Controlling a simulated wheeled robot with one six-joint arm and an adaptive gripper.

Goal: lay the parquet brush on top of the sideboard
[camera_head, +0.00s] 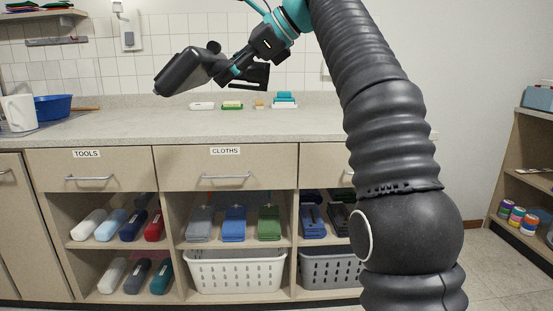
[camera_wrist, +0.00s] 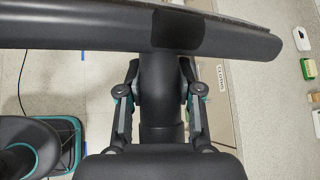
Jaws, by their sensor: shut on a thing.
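The parquet brush (camera_head: 183,73) is a dark grey floor-brush head with a short round neck. In the head view it is held in the air above the sideboard (camera_head: 130,124), left of centre, tilted down to the left. My gripper (camera_head: 222,68) is shut on its neck. In the wrist view the brush (camera_wrist: 90,36) spans the top as a long dark bar, its neck between the two fingers of my gripper (camera_wrist: 160,97). The sideboard has a speckled pale grey top, drawers and open shelves; my arm hides part of its right side.
Along the back of the top lie a white item (camera_head: 202,106), a green-and-yellow block (camera_head: 232,105), a small tan block (camera_head: 259,105) and a teal-and-white stack (camera_head: 284,101). A blue basin (camera_head: 53,107) and white jug (camera_head: 19,113) stand left. The front middle top is clear.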

